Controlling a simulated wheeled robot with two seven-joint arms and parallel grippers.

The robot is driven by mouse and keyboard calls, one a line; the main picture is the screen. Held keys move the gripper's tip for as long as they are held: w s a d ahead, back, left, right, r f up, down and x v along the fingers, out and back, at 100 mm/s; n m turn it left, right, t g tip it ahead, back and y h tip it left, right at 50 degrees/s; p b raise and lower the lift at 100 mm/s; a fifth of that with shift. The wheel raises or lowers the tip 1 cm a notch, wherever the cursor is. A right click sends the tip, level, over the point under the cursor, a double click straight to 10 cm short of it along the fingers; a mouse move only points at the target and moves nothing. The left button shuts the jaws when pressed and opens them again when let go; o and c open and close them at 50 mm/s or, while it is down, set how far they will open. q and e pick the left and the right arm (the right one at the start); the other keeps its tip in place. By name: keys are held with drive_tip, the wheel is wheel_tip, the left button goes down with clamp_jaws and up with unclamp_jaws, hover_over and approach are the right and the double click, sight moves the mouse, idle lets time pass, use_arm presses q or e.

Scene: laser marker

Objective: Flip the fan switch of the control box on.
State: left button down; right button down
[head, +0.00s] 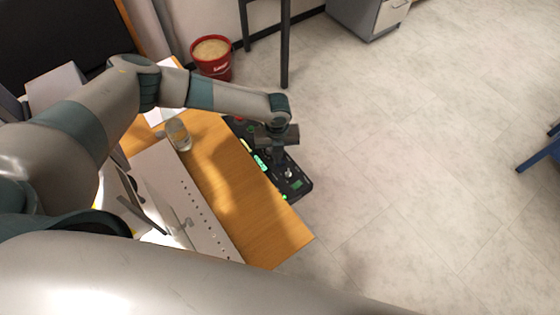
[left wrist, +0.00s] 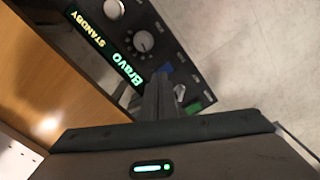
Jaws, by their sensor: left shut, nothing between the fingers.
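The black control box (head: 304,187) lies along the right edge of the wooden table in the head view, partly hidden by my left gripper (head: 278,160). In the left wrist view the control box (left wrist: 190,65) shows a lit display (left wrist: 122,68) reading "Bravo" and "STANDBY", a grey knob (left wrist: 143,41), and blue and green patches. A small metallic lever (left wrist: 179,92) shows just right of my left fingers (left wrist: 160,92). I cannot tell whether they touch it, or which switch is the fan switch. My left gripper is shut and empty, pointing down over the box.
The wooden table (head: 240,205) carries a glass jar (head: 178,134) and a long pale panel with a row of holes (head: 195,195). A red bucket (head: 212,60) stands beyond the table.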

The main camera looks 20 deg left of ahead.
use_arm(q)
drive_tip(key=shift+f, duration=0.25)
drive_tip(key=shift+f+b, duration=0.6)
drive_tip(key=shift+b, duration=0.05)
idle(0.6)
drive_tip(key=shift+r, duration=0.1)
wheel_tip(320, 180, up, 7)
drive_tip(key=p, duration=0.5)
drive_tip(key=shift+p, duration=0.4)
idle(0.8)
